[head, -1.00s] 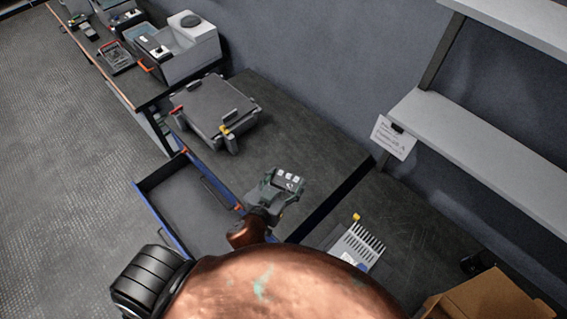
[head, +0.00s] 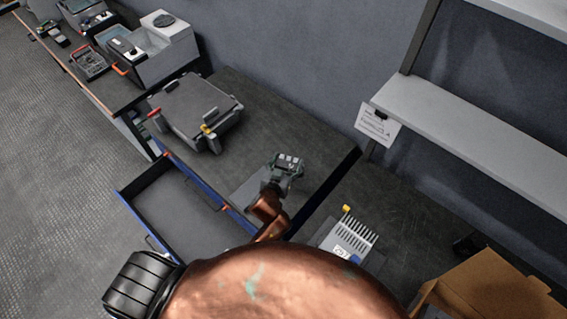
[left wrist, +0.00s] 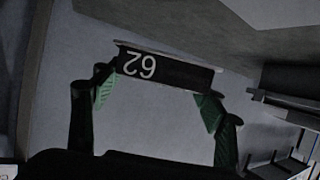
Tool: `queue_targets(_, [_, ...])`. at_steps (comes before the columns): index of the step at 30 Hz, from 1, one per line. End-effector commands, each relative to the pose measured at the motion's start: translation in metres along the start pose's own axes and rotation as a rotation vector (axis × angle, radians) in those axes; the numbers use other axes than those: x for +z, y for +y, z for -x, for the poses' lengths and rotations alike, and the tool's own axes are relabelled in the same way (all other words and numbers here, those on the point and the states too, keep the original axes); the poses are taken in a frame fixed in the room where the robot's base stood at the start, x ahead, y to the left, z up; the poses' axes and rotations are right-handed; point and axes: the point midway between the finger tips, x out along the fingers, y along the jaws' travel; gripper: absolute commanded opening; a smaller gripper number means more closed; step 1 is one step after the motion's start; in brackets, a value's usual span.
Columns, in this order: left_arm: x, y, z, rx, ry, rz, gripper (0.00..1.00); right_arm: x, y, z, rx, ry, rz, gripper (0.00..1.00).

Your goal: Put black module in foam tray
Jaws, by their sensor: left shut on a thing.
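My left gripper (head: 279,172) is shut on the black module (head: 290,159) and holds it over the dark bench, with pale marks on the module's top. In the left wrist view the module (left wrist: 165,68) spans between the two green-padded fingers and bears an upside-down "62". I cannot tell the height of the module above the bench. A flat grey patch (head: 249,190) lies on the bench just left of the gripper; I cannot tell whether this is the foam tray. My right gripper is not in view.
An open blue-edged drawer (head: 165,205) juts out at left. A grey clamped fixture (head: 195,103) stands behind it on the bench. A white slotted unit (head: 352,236) lies at right, near a cardboard box (head: 490,297). A shelf (head: 470,140) overhangs at right.

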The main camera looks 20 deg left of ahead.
Motion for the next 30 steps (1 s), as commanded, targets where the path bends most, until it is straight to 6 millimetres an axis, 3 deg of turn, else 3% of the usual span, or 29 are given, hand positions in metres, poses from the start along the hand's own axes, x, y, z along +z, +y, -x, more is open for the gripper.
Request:
queue_targets(3, [0.012, -0.01, -0.027, -0.001, 0.0, -0.004, 0.31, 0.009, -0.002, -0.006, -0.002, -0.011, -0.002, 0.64])
queue_targets(9, [0.029, -0.019, -0.058, 0.001, 0.003, -0.001, 0.31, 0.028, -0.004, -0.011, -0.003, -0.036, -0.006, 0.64])
queue_targets(17, [0.037, -0.025, -0.073, 0.0, 0.003, -0.001, 0.31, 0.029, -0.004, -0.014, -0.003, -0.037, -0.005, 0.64])
queue_targets(24, [0.066, -0.024, -0.084, 0.001, 0.001, -0.001, 0.31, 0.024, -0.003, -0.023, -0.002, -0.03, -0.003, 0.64])
queue_targets(30, [0.065, -0.024, -0.084, 0.001, 0.003, 0.0, 0.31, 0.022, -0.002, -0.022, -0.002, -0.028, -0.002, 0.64])
